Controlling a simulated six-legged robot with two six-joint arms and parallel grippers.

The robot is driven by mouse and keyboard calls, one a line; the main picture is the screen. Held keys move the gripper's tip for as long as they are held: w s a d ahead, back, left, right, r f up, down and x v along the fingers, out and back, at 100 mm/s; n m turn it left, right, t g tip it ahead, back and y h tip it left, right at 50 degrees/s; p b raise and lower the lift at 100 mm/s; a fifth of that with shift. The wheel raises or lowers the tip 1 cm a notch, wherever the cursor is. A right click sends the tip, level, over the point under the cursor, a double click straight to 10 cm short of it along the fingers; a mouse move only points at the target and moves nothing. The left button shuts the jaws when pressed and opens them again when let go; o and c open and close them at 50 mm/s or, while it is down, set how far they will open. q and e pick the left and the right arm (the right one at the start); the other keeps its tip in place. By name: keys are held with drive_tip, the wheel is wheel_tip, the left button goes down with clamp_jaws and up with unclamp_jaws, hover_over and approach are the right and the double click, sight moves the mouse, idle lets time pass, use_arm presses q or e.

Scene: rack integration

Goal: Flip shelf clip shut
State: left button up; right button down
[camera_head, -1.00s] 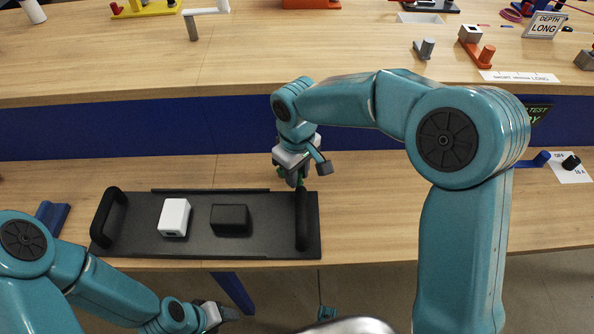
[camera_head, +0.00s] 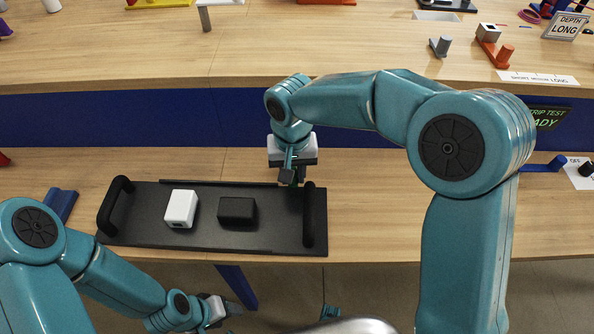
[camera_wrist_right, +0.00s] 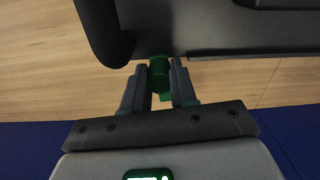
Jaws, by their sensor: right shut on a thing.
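The shelf is a black tray (camera_head: 150,225) with a raised handle bar at each end, lying on the lower wooden bench. The green shelf clip (camera_wrist_right: 160,76) sits at the tray's edge by the right handle (camera_head: 315,215). In the head view only a trace of green shows there, mostly hidden by my gripper. My right gripper (camera_head: 292,180) points down at the clip. In the right wrist view its two fingers (camera_wrist_right: 161,88) stand on either side of the clip and are shut on it. My left gripper (camera_head: 225,308) hangs low in front of the bench, its fingers too small to judge.
A white box (camera_head: 181,208) and a black box (camera_head: 237,211) stand on the tray. A blue block (camera_head: 62,205) lies left of the tray. A raised rear shelf (camera_head: 330,50) holds several small parts.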

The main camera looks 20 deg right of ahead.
drive_tip(key=shift+w+a+m, duration=0.15)
drive_tip(key=shift+a+m, duration=0.05)
drive_tip(key=shift+m, duration=0.3)
drive_tip(key=c, duration=0.9)
unclamp_jaws()
drive_tip(key=shift+a, duration=0.1)
drive_tip(key=shift+r, duration=0.1)
wheel_tip(320, 180, up, 16)
drive_tip(key=p, duration=0.3)
drive_tip(key=shift+r, duration=0.1)
